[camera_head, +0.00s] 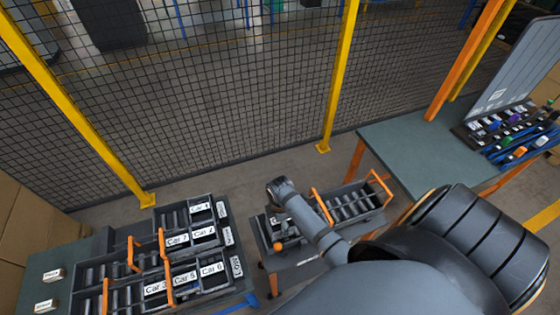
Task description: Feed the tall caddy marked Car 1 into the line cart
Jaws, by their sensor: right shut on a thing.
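A card reading Car 1 (200,207) shows at the back of a dark divided caddy (171,218) on the left bench, beside cards reading Car 7 and Car 4. My right arm reaches in from the lower right. My right gripper (276,222) is at its far end, over the left part of a low cart (300,257). It is shut on a dark caddy (262,232) there, though the fingers are mostly hidden. I cannot read a card on this caddy. A long caddy (352,205) with orange handles lies just right of it. My left gripper is out of view.
More caddies with orange handles and cards Car 3, Car 5 and Car 6 (185,278) fill the left bench. A green-topped table (410,150) with a parts rack (510,130) stands at the right. A mesh fence (230,100) with yellow posts closes the back.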

